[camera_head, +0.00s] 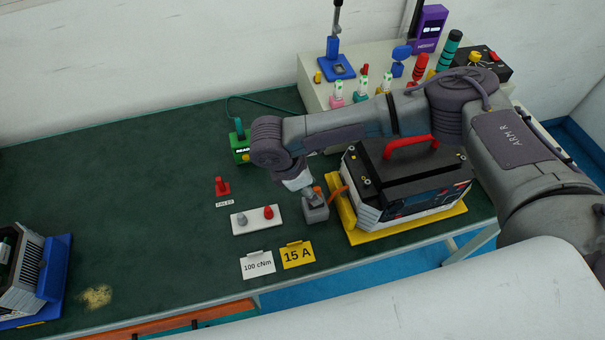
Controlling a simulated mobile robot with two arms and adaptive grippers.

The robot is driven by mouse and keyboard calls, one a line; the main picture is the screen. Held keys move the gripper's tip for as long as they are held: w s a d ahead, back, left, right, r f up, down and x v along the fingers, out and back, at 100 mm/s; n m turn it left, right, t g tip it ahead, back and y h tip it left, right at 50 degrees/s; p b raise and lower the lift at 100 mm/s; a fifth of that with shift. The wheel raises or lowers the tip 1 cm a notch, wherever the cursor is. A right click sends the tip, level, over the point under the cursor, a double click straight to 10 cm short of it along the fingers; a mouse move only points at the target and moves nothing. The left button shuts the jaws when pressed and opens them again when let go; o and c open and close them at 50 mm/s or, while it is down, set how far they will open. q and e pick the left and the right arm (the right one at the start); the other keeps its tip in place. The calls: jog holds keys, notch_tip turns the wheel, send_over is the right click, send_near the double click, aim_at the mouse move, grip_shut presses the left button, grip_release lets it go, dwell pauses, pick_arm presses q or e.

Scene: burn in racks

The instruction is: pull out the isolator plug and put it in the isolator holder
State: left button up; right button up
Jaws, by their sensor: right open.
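My right arm reaches in from the right, and its right gripper (311,197) points down at a small grey block (316,212) near the front of the green bench. The gripper is open; its fingertips are small here and partly merge with the block. An orange piece (318,191) shows right beside the fingers, close to the yellow tray; I cannot tell whether it is the isolator plug. A white plate (251,227) to the left carries a grey knob and a red knob. I cannot tell which piece is the isolator holder. My left gripper is out of view.
A black-and-white unit (385,190) with a red handle sits on a yellow tray (410,230) right of the gripper. A red stand (221,188), green device (240,147) and cards (258,265) lie nearby. A tool shelf (310,88) stands behind. The bench's left middle is clear.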

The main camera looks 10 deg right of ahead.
jog(key=shift+x, duration=1.4)
grip_shut()
